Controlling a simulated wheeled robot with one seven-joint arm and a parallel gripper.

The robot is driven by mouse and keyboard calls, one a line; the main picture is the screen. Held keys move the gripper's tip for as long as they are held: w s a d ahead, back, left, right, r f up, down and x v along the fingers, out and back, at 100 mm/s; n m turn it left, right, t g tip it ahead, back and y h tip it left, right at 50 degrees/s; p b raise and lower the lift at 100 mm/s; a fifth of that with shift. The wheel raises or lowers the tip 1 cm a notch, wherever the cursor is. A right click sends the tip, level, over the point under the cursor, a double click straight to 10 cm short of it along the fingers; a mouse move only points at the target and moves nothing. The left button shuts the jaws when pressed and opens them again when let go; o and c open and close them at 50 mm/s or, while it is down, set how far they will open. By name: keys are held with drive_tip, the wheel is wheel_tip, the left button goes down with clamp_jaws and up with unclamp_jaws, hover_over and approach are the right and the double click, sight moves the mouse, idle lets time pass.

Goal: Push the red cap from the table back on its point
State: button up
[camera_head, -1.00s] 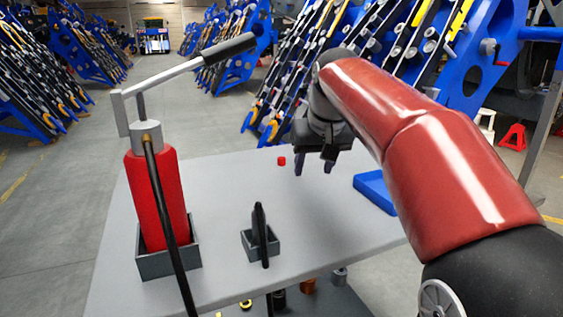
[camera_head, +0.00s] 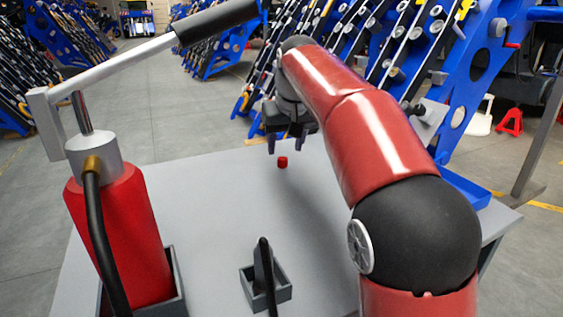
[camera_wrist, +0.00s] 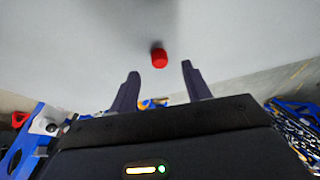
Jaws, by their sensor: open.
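A small red cap (camera_head: 283,162) lies on the grey table (camera_head: 215,215) towards its far edge. My gripper (camera_head: 285,147) is above the table at the far side, just above and behind the cap in the head view, with its fingers pointing down. In the wrist view the red cap (camera_wrist: 159,58) shows beyond and between the two open fingertips (camera_wrist: 160,68), apart from both. The gripper is open and empty. The point that the cap belongs on cannot be made out.
A red pump cylinder (camera_head: 122,235) with a long lever stands in a grey holder at the table's left. A small grey holder (camera_head: 265,285) with a black part is at the front middle. A blue tray (camera_head: 465,188) is at the right, partly hidden by my arm. Blue racks stand behind.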

sight(283, 158)
drive_tip(key=x, duration=0.5)
drive_tip(key=shift+w+r, duration=0.1)
drive_tip(key=shift+w, duration=0.15)
drive_tip(key=c, duration=1)
drive_tip(key=shift+c, duration=0.2)
drive_tip(key=shift+r, duration=0.15)
